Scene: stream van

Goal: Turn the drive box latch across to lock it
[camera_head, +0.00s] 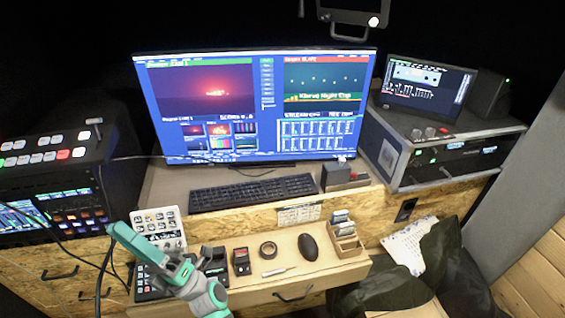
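My arm, teal and grey, comes up from the bottom edge left of centre. Its teal end, where my gripper (122,234) is, points up and left in front of the white button pad (158,228). I cannot make out two separate fingertips, and nothing is clearly held. I cannot pick out the drive box or its latch with certainty. A small dark box (336,177) stands at the right end of the keyboard. No latch is readable on either.
A keyboard (252,192) lies below the large monitor (255,105). A switcher (60,185) stands left, a rack case (440,150) right. Cables hang near my gripper.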

